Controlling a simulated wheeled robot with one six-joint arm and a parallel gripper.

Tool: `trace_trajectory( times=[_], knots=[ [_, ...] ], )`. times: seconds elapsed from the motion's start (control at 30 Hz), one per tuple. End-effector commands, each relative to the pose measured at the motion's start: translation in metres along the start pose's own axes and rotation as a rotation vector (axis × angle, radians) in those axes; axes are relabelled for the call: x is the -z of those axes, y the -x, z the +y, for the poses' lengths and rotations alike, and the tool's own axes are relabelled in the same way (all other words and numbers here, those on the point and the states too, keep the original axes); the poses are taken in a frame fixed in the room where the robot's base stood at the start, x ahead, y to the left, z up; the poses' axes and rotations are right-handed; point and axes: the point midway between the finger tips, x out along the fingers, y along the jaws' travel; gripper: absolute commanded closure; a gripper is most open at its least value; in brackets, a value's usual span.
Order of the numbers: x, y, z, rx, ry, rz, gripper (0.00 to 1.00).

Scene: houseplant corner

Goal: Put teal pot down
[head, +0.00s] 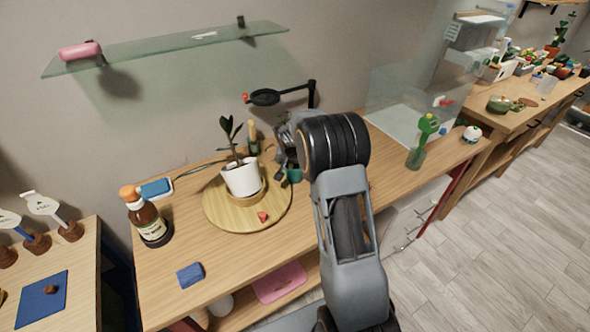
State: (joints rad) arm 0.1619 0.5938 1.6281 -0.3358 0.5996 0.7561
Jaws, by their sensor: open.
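The teal pot (295,174) stands at the right edge of the round wooden board (220,216) on the table. Only a small part of it shows, because my arm covers the rest. I cannot tell whether it rests on the board or just beside it. My gripper (288,158) is open, just above and around the teal pot, and partly hidden behind my wrist. Whether its fingers touch the pot is not clear.
A white pot with a plant (242,178) stands on the board, near a small red thing (262,217). A black lamp (265,97) is behind.

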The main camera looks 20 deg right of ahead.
Motion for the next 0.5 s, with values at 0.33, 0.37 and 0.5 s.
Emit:
trace_trajectory(
  times=[0.33,0.37,0.5],
  knots=[
    [0.0001,-0.0007,-0.0001,0.0,0.0,0.001,0.11],
    [0.0001,-0.0007,-0.0001,0.0,0.0,0.001,0.13],
    [0.0001,-0.0005,-0.0001,0.0,0.0,0.001,0.27]
  ],
)
